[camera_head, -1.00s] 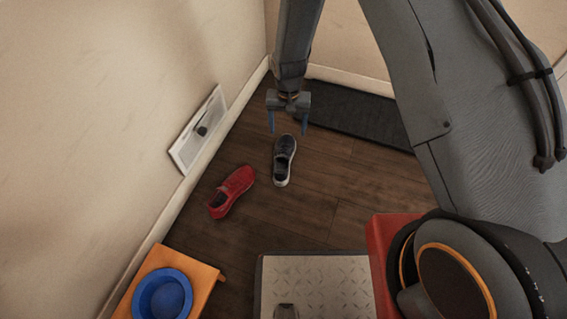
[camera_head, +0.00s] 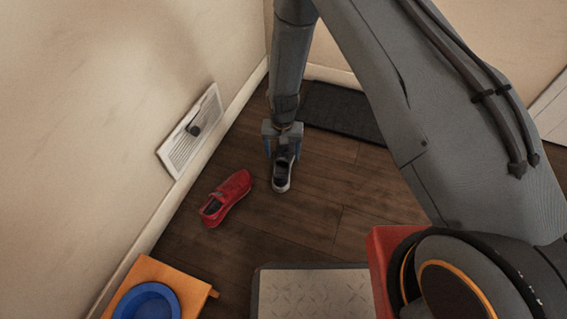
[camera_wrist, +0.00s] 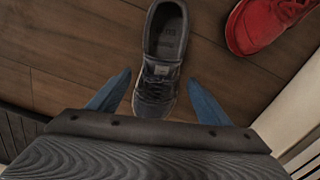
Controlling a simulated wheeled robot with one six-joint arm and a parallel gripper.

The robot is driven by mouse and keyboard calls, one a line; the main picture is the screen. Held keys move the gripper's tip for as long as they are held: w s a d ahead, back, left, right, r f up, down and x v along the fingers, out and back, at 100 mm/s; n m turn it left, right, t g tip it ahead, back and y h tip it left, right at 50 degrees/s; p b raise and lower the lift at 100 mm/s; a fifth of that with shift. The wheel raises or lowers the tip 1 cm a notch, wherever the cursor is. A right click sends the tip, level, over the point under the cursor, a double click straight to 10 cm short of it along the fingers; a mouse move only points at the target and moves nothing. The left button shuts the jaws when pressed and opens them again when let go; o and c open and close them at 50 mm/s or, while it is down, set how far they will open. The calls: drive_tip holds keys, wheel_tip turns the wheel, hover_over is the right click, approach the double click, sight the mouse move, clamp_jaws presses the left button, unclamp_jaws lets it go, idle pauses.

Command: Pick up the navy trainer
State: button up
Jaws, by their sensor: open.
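The navy trainer (camera_head: 282,174) lies upright on the wooden floor in the head view, dark with a pale sole, its far part hidden by my gripper. My gripper (camera_head: 282,155) points down over the trainer's far end. In the wrist view, the trainer (camera_wrist: 162,55) shows its open collar and laces. The blue fingers of my gripper (camera_wrist: 158,90) are open, one on each side of the laced part. I cannot tell whether either finger touches the shoe.
A red shoe (camera_head: 226,198) lies just left of the trainer. A wall vent (camera_head: 190,130) and skirting run along the left. A dark mat (camera_head: 343,111) lies at the back. Floor to the right is clear.

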wheel_tip(320, 180, down, 2)
drive_tip(key=shift+f+b, duration=0.2)
drive_tip(key=shift+b, duration=0.25)
drive_tip(key=shift+r, duration=0.1)
drive_tip(key=c, duration=1.4)
drive_tip(key=shift+o, duration=0.2)
